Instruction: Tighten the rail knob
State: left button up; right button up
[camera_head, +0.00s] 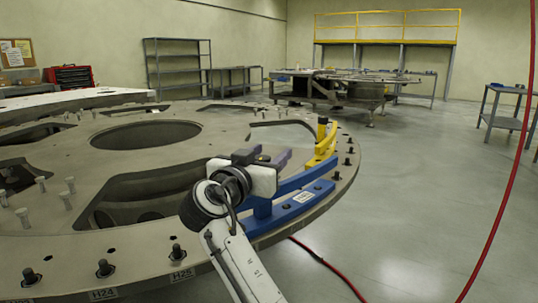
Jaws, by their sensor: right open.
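The large round grey turret plate (232,205) fills the left and middle of the head view. A blue rail (298,204) sits along its right rim, with a yellow piece (324,150) beyond it. My right gripper (262,162) is open, over the plate beside the blue rail. Its wrist hides part of the plate and rail, and its fingertips are hard to make out. My left gripper is not in view.
Dark bolts (178,252) stand along the plate's rim, and pale pegs (22,218) stand at left. A red cable (322,262) lies on the floor; another hangs at right. The floor (425,200) right of the plate is clear. Benches and shelves stand far back.

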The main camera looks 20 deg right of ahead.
notch_tip(320, 180, up, 10)
jog(key=p, duration=0.6)
